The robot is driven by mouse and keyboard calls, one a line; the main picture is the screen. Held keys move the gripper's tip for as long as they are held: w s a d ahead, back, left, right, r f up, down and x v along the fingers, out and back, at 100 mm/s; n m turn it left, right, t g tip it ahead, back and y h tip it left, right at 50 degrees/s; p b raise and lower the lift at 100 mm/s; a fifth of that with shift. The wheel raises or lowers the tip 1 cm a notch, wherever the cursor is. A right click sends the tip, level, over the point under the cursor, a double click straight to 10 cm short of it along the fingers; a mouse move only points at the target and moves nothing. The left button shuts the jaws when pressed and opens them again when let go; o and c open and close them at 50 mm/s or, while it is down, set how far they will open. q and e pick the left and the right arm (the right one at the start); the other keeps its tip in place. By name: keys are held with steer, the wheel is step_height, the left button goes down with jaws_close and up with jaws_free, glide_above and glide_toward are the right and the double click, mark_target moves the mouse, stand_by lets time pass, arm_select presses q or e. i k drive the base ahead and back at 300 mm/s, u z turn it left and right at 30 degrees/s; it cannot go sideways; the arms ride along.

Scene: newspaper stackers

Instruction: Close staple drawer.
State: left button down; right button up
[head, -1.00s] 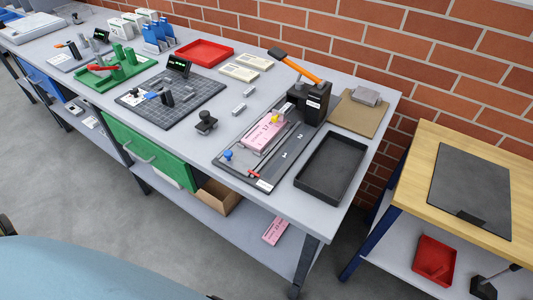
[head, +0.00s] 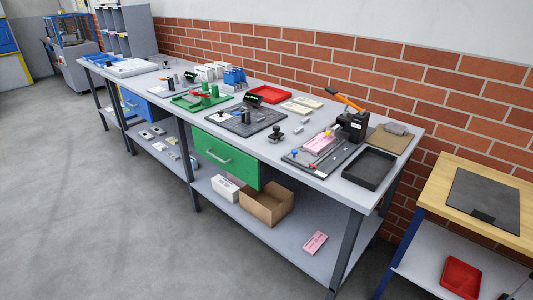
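A green drawer (head: 225,157) with a pale bar handle hangs under the front edge of the long grey workbench (head: 300,172). Its front shows fully; I cannot tell whether it stands slightly out or is flush. A blue drawer (head: 133,103) with a handle hangs farther left under the same bench, partly behind a bench leg. I see no label that tells which of them is the staple drawer. Neither of my grippers is in view.
On the bench are a black tray (head: 369,168), a stapler press (head: 351,125) with an orange handle and a red tray (head: 265,95). A cardboard box (head: 258,207) and a pink bundle (head: 314,242) lie on the lower shelf. The grey floor (head: 110,220) in front is clear.

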mark_target(329, 131)
steer(key=z, duration=0.75)
steer(key=i, duration=0.35)
steer(key=z, duration=0.6)
steer(key=i, duration=1)
steer(key=u, duration=0.75)
steer(key=i, duration=0.55)
steer(key=u, duration=0.6)
